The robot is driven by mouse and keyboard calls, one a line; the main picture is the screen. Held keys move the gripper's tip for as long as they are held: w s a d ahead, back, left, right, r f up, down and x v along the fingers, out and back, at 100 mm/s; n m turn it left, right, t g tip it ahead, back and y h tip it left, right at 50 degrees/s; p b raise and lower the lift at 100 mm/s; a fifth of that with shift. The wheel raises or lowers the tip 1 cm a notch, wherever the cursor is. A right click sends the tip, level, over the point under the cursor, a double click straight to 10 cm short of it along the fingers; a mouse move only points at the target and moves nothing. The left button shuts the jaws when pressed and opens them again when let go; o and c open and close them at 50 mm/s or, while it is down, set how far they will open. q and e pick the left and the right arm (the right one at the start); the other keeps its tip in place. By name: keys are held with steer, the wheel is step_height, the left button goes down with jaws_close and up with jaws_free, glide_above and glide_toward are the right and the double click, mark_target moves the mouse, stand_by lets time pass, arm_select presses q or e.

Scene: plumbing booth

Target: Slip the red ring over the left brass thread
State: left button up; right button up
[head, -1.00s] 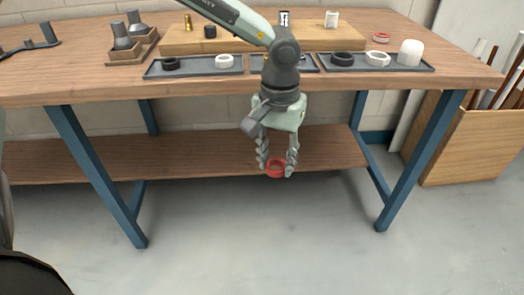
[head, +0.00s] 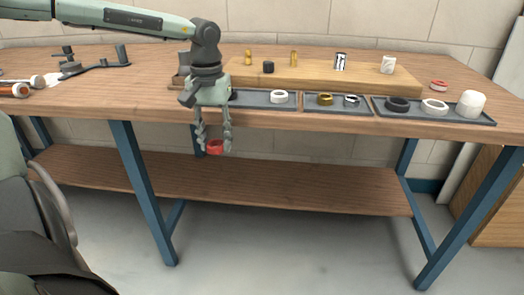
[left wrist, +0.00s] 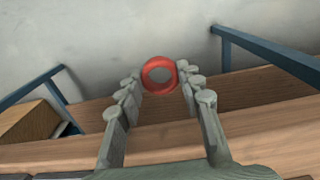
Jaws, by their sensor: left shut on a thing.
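My left gripper (head: 214,145) hangs pointing down in front of the workbench, below the level of its top. It is shut on the red ring (head: 215,148). In the left wrist view the red ring (left wrist: 146,77) sits between the fingertips (left wrist: 160,82), its opening facing the camera. The left brass thread (head: 248,57) stands upright on the wooden board (head: 340,78) at the back of the bench, apart from the ring. A second brass thread (head: 294,58) stands to its right. My right gripper is not in view.
Grey trays with rings and nuts (head: 300,109) line the bench's front edge. A black fitting (head: 268,67), a chrome one (head: 341,62) and a white one (head: 388,65) stand on the board. A red-and-white roll (head: 438,86) lies at right. The lower shelf (head: 290,187) is empty.

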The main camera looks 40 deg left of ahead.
arm_select(q)
steer(key=s+a+f+n, duration=0.1)
steer(key=s+f, duration=0.2)
steer(key=f, duration=0.1)
steer(key=shift+s+a+f, duration=0.2)
steer(key=shift+s+f, duration=0.1)
steer(key=shift+s, duration=0.05)
steer(key=shift+d, duration=0.1)
